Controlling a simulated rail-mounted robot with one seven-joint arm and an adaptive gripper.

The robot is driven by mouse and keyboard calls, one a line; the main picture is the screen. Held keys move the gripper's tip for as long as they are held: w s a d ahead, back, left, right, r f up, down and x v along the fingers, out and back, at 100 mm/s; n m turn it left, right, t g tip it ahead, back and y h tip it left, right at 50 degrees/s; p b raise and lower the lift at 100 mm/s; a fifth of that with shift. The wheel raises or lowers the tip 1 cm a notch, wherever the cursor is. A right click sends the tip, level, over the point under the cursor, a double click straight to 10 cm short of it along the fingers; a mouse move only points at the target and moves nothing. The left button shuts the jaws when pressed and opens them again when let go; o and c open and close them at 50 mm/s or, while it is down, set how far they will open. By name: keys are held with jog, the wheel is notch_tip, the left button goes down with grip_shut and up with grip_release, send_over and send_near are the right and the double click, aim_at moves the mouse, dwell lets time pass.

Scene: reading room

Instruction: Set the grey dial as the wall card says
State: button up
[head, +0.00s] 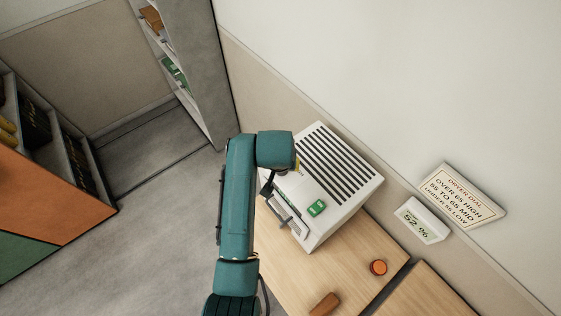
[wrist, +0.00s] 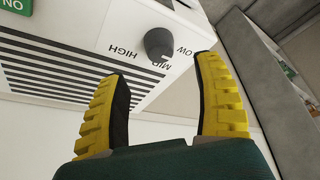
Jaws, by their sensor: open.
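The dark grey dial (wrist: 158,43) is on the face of the white dryer (head: 345,200), with HIGH, MID and LOW printed around it in the wrist view. Its pale mark appears to point at MID. My gripper (wrist: 162,72) is open and empty, its yellow fingertips spread to either side just short of the dial. I see no contact. In the head view my arm hides the dial. The wall card (head: 460,197) reads "DRYER DIAL, OVER 65 HIGH, 55 TO 65 MID, UNDER 55 LOW". The small display (head: 421,221) below it shows 52 %.
The dryer has a slotted top and a green ON switch (head: 317,208). It stands on a wooden table (head: 344,262) with an orange round object (head: 378,267) and a brown object (head: 325,304). A grey shelf unit (head: 197,75) stands behind, left of the dryer.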

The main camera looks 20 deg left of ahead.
jog(key=v, duration=0.4)
jog(key=shift+s, duration=0.1)
dwell(0.3)
jog(key=w+d+r+m+t+p, duration=0.35)
jog(key=d+r+t, duration=0.35)
jog(key=d+r, duration=1.05)
jog(key=s+d+r+t, duration=0.1)
jog(key=s+r+t, duration=0.2)
jog(key=s+r, duration=0.2)
jog(key=s+d+r+t+h, duration=0.1)
jog(key=s+r+t, duration=0.3)
jog(key=r, duration=0.8)
jog(key=s+d+r+t+h, duration=0.1)
jog(key=s+r+t, duration=0.3)
jog(key=r, duration=0.5)
jog(key=shift+s+d+p, duration=0.45)
jog(key=shift+s+d, duration=0.35)
jog(key=shift+d+r+m, duration=0.1)
jog(key=shift+m, duration=0.15)
